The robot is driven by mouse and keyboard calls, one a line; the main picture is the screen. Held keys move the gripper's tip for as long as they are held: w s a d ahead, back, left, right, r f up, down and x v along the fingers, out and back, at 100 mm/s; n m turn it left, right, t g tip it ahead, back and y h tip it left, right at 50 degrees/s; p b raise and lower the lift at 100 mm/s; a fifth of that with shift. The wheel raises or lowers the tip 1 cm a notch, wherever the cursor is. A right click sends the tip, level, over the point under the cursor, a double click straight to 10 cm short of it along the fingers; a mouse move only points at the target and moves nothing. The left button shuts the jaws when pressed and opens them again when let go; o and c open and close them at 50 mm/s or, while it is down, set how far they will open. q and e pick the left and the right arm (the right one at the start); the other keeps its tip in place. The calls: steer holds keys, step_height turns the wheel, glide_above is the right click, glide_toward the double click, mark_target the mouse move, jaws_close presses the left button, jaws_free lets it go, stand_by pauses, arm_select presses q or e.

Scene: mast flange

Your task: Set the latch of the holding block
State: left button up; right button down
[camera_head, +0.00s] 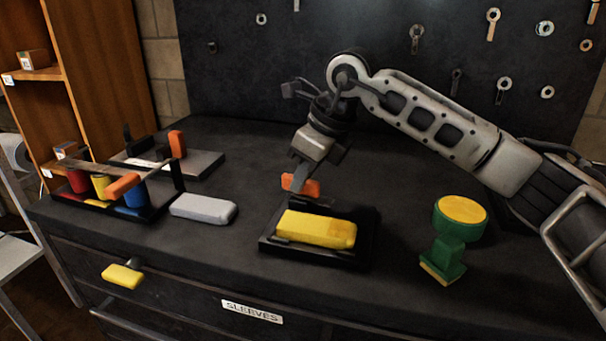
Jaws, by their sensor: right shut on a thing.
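The holding block appears to be the low black base (364,252) in the middle of the bench. A yellow bar (317,229) lies flat in it. An orange piece (305,187), apparently the latch handle, stands at the block's back edge. My right gripper (298,184) comes down from above with its fingers at the orange piece and is shut on it. The fingertips partly cover the orange piece, and how the latch sits against the bar is too small to tell. My left gripper is not in view.
A grey bar (203,208) lies left of the block. Further left are a black rack (154,209) with red, yellow and blue cylinders and a grey plate (204,163) with an orange handle. A green, yellow-topped object (449,236) stands right. A yellow-handled drawer labelled SLEEVES is below.

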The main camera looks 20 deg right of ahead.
steer(key=shift+n, duration=0.8)
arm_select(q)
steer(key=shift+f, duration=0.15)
arm_select(e)
steer(key=shift+n+g+y, duration=0.3)
steer(key=c, duration=1.4)
jaws_free()
steer(key=shift+c, duration=0.2)
arm_select(q)
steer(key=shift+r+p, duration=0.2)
steer(key=shift+p, duration=0.25)
arm_select(e)
steer(key=v, duration=1.6)
steer(key=shift+w, duration=0.1)
